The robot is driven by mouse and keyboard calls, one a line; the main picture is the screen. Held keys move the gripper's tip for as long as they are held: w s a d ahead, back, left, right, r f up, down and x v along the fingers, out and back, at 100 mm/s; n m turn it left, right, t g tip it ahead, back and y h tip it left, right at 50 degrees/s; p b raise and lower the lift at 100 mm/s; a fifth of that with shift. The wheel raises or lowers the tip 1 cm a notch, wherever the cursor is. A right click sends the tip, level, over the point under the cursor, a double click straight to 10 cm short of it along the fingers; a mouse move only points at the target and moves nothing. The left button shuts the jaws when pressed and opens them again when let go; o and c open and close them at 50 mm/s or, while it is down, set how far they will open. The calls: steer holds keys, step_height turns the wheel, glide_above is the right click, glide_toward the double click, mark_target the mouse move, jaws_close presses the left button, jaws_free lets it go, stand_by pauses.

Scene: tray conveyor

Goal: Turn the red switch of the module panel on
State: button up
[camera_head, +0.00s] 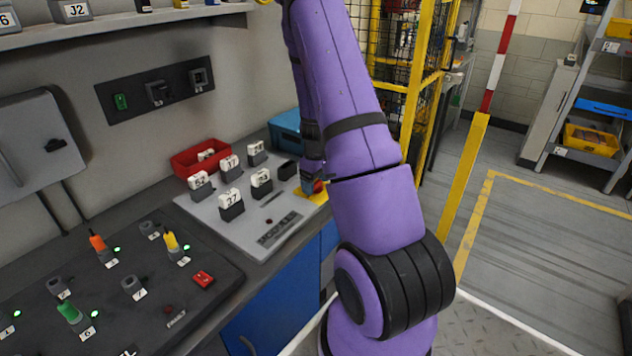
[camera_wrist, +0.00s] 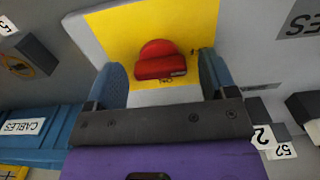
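The module panel (camera_head: 240,235) is a light grey board on the bench, bearing several grey modules with white numbered caps. Its red switch (camera_head: 319,187) sits on a yellow square at the right end, partly hidden by my gripper (camera_head: 314,178). In the wrist view the red switch (camera_wrist: 160,62) is a round knob with a raised bar lying across the picture, on the yellow plate (camera_wrist: 120,30). My gripper (camera_wrist: 160,78) is open, with one blue fingertip on each side of the knob and a visible gap on both sides. How far the fingertips reach down beside it is unclear.
A red bin (camera_head: 180,166) and a blue cables box (camera_head: 284,132) stand behind the panel. A dark board (camera_head: 100,310) with coloured plugs and green lights lies at left. A shelf (camera_head: 130,28) overhangs the bench, and a yellow cage (camera_head: 412,80) stands behind my arm.

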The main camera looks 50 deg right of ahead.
steer(key=c, duration=0.9)
steer(key=shift+o, duration=0.2)
steer(key=shift+m, duration=0.4)
steer(key=m, duration=0.3)
steer(key=shift+m, duration=0.3)
steer(key=m, duration=0.9)
steer(key=shift+m, duration=2.3)
